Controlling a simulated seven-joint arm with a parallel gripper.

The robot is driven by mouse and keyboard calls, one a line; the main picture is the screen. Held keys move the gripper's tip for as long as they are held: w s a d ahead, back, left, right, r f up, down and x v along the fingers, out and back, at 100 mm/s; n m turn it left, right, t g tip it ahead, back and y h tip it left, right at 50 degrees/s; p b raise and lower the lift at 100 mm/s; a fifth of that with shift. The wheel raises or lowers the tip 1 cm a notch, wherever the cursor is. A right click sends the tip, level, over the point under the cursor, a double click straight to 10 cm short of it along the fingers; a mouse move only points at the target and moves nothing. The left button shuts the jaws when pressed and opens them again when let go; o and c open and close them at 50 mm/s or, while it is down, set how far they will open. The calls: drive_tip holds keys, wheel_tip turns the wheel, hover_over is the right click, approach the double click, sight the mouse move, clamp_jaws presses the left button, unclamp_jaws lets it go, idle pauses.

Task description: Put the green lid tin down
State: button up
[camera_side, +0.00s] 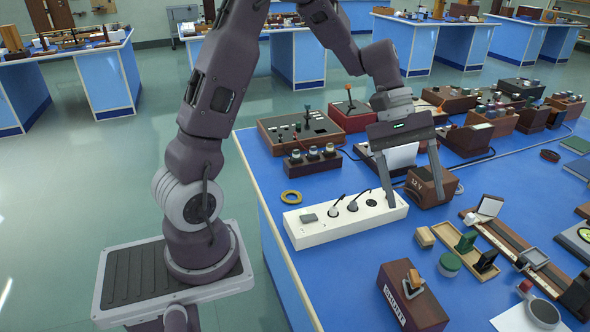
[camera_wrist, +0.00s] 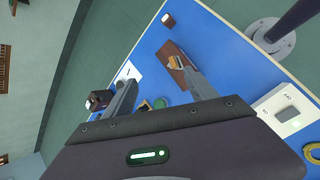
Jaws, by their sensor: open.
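The green lid tin (camera_side: 449,264) is a small round tin with a green top. It stands upright on the blue bench, in front of the small wooden tray (camera_side: 462,248). In the wrist view the green lid (camera_wrist: 160,103) shows low between my fingers, some way beyond them. My gripper (camera_side: 415,200) is open, with nothing between its fingers. In the side view it hangs over the right end of the white power strip, behind the tin and apart from it. It also shows in the wrist view (camera_wrist: 159,74).
The white power strip (camera_side: 310,235) with plugs lies left of the tin. The brown 12 V box (camera_side: 430,188) stands close by my right finger. A dark red box (camera_side: 410,300) stands in front, and a long wooden rail (camera_side: 510,243) lies right. Bare blue bench lies left of the tin.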

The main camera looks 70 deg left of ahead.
drive_tip(key=s+a+r+m+t+y, duration=0.1)
drive_tip(key=s+r+m+t+y, duration=0.1)
drive_tip(key=s, duration=0.9)
drive_tip(key=s+a+r+m+t+y, duration=0.1)
drive_tip(key=s+r+m+t+y, duration=0.2)
drive_tip(key=s+r+m+y, duration=0.2)
drive_tip(key=s+r+m, duration=0.1)
drive_tip(key=s+m, duration=0.2)
drive_tip(key=s, duration=0.3)
drive_tip(key=shift+s, duration=0.2)
